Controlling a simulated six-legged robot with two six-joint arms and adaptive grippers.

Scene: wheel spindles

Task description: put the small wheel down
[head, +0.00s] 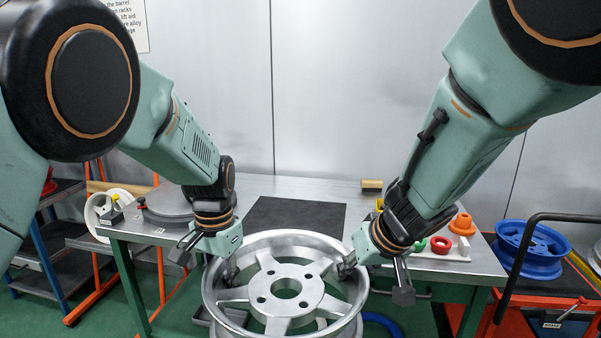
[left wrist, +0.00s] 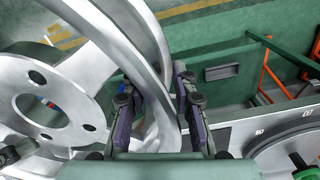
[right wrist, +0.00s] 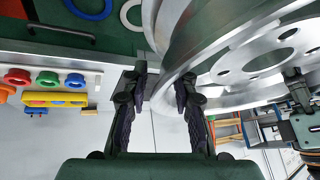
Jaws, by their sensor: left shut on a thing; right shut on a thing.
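The small wheel (head: 318,301) is a silver spoked rim with a round hub and several bolt holes. It is held up in front of the table's near edge, its open face tilted toward the head camera. My left gripper (head: 229,272) is shut on the wheel's left rim; the left wrist view shows its fingers (left wrist: 155,108) on both sides of the rim wall. My right gripper (head: 347,268) is shut on the right rim; the right wrist view shows its fingers (right wrist: 162,98) either side of the rim edge. The wheel's underside is hidden in the head view.
The metal table (head: 330,190) carries a dark mat (head: 296,217), bare of objects. Shelving (head: 70,230) stands at the left.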

